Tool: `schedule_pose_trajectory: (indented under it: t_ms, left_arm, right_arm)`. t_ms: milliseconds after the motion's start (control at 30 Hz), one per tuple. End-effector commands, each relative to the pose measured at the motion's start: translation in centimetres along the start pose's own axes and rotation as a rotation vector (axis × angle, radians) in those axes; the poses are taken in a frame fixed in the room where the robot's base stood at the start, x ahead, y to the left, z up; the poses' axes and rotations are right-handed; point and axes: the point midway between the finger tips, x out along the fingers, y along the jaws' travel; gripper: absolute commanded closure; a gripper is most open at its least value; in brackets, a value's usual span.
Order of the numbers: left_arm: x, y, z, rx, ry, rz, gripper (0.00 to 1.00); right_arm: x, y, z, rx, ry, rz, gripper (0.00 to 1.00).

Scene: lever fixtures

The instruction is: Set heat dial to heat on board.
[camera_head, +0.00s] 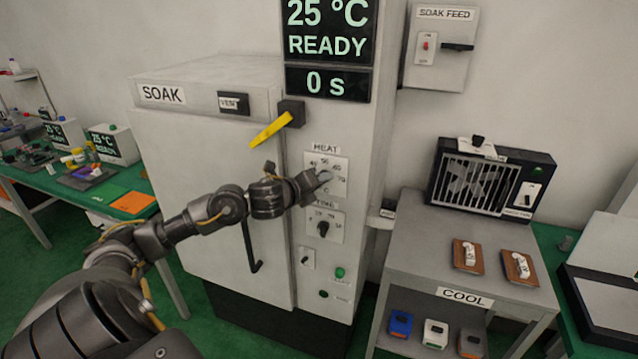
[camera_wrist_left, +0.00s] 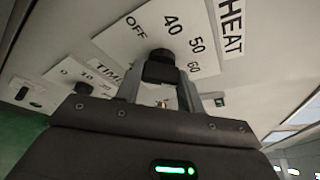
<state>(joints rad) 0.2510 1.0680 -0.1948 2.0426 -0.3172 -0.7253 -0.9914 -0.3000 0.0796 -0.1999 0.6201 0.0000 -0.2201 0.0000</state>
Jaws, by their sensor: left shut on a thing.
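The heat dial is a dark knob (camera_wrist_left: 160,66) on a white plate (camera_head: 338,165) marked HEAT, on the front of the SOAK oven (camera_head: 210,150). Numbers 40, 50 and 60 and OFF show around it in the left wrist view. My left gripper (camera_wrist_left: 160,82) is shut on the dial, with a finger on each side of it. In the head view the left gripper (camera_head: 318,182) covers most of the dial. I cannot tell which mark the dial points at. The oven display (camera_head: 328,40) reads 25 °C, READY and 0 s. No board naming a heat is readable.
A TIME dial (camera_head: 323,228) sits just below, with a small switch (camera_head: 305,258) and a green button (camera_head: 340,272) under it. A yellow-handled latch (camera_head: 271,129) and the door handle (camera_head: 252,245) are close left. The COOL table (camera_head: 420,240) stands right.

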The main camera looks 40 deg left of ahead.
Motion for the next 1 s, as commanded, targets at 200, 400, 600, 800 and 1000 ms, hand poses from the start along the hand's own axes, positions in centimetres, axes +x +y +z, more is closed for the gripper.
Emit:
schedule_pose_trajectory:
  t_ms: [200, 400, 600, 800, 1000]
  left_arm:
    - [0.02, 0.03, -0.06, 0.04, 0.001, 0.017, 0.85]
    - [0.02, 0.06, -0.09, 0.048, 0.002, 0.021, 0.85]
    - [0.02, 0.06, -0.1, 0.047, 0.002, 0.021, 0.85]
    - [0.02, 0.04, -0.09, 0.046, 0.002, 0.02, 0.42]
    - [0.01, 0.01, -0.06, 0.046, 0.001, 0.02, 0.4]
  right_arm:
    - [0.06, -0.01, 0.01, 0.0, 0.0, 0.0, 0.64]
    - [0.06, -0.02, 0.02, 0.0, 0.0, 0.0, 0.64]
    - [0.06, -0.01, 0.02, 0.0, 0.0, 0.0, 0.64]
    - [0.06, -0.01, 0.02, 0.0, 0.0, 0.0, 0.64]
    - [0.05, -0.02, 0.02, 0.0, 0.0, 0.0, 0.64]
